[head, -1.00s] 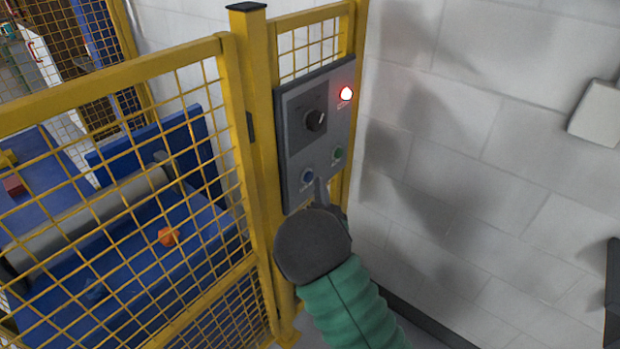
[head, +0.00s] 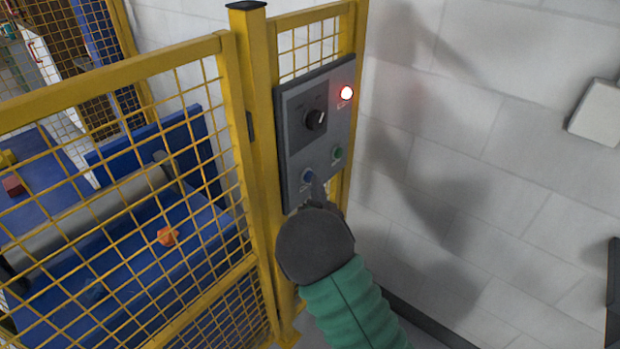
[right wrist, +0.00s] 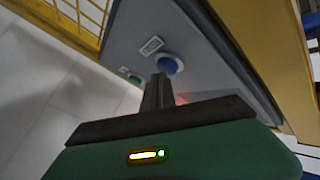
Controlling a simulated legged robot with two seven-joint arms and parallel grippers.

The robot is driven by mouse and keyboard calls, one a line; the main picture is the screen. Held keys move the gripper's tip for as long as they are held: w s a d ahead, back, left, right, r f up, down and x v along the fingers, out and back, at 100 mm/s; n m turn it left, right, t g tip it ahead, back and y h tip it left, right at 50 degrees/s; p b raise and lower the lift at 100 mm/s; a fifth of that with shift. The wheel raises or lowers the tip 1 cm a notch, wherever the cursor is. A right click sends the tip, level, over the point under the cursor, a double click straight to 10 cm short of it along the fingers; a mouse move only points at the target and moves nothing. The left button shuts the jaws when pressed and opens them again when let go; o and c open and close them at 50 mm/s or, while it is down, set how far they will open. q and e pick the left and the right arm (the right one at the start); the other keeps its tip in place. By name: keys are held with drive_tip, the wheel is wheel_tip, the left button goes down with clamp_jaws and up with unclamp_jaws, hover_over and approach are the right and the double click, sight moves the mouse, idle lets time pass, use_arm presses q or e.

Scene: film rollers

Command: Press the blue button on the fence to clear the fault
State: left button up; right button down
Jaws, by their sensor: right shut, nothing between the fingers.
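The blue button (head: 308,176) sits low on the left of a grey control panel (head: 297,105) fixed to the yellow fence. It also shows in the right wrist view (right wrist: 168,66), with a pale ring around it. My right gripper (head: 319,182) is shut and empty. Its fingertips are at the panel, just right of the blue button in the head view. In the right wrist view the fingertips (right wrist: 159,78) overlap the button's lower edge; I cannot tell whether they touch it. My left gripper is not in view.
The panel also has a black rotary knob (head: 316,119), a lit red lamp (head: 346,93) and a green button (head: 337,153). Yellow mesh fence (head: 130,75) stands left, with a blue machine, a roller (head: 90,222) and an orange piece (head: 167,236) behind it. A white block wall (head: 500,150) is right.

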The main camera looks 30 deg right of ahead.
drive_tip(key=shift+w+a, duration=0.15)
drive_tip(key=shift+w, duration=0.1)
drive_tip(key=shift+s, duration=0.1)
idle(0.5)
drive_tip(key=shift+s+d, duration=0.35)
drive_tip(key=shift+s, duration=0.35)
drive_tip(key=shift+s+d+b, duration=0.2)
drive_tip(key=shift+s+d, duration=0.1)
drive_tip(key=shift+s, duration=0.45)
drive_tip(key=shift+s+d+b, duration=0.2)
drive_tip(key=shift+s+d, duration=0.15)
drive_tip(key=shift+s, duration=0.45)
drive_tip(key=shift+s+d+b, duration=0.2)
drive_tip(key=shift+s+d, duration=0.1)
drive_tip(key=shift+s, duration=0.45)
